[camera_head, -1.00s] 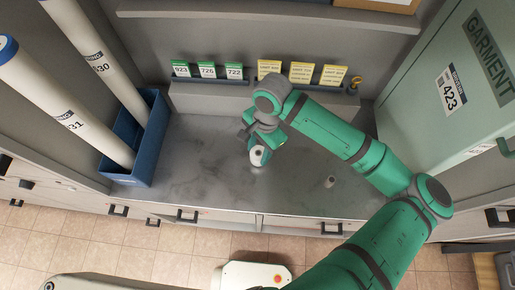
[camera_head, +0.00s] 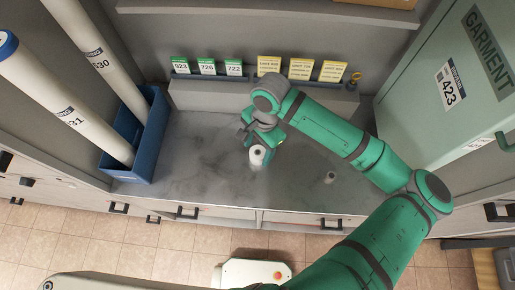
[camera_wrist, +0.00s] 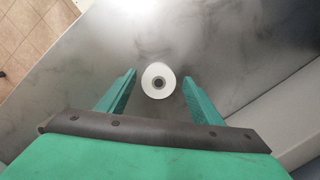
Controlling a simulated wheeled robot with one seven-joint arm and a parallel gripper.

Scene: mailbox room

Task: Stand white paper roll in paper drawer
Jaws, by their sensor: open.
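The white paper roll (camera_head: 257,155) stands on the grey counter, its round end with the dark core hole facing up. It also shows in the wrist view (camera_wrist: 158,81), near the far ends of my fingers. My gripper (camera_wrist: 159,82) is open, with one green finger on each side of the roll and a gap showing on both sides. In the head view my gripper (camera_head: 262,140) is over the middle of the counter, just behind the roll. Drawer fronts (camera_head: 188,214) run along the counter's front; I cannot tell which is the paper drawer.
A small grey cylinder (camera_head: 330,177) stands on the counter to the right. A blue bin (camera_head: 150,150) with long tubes is at the left. Yellow and green cards (camera_head: 269,66) line the back ledge. A green garment locker (camera_head: 450,70) is at the right.

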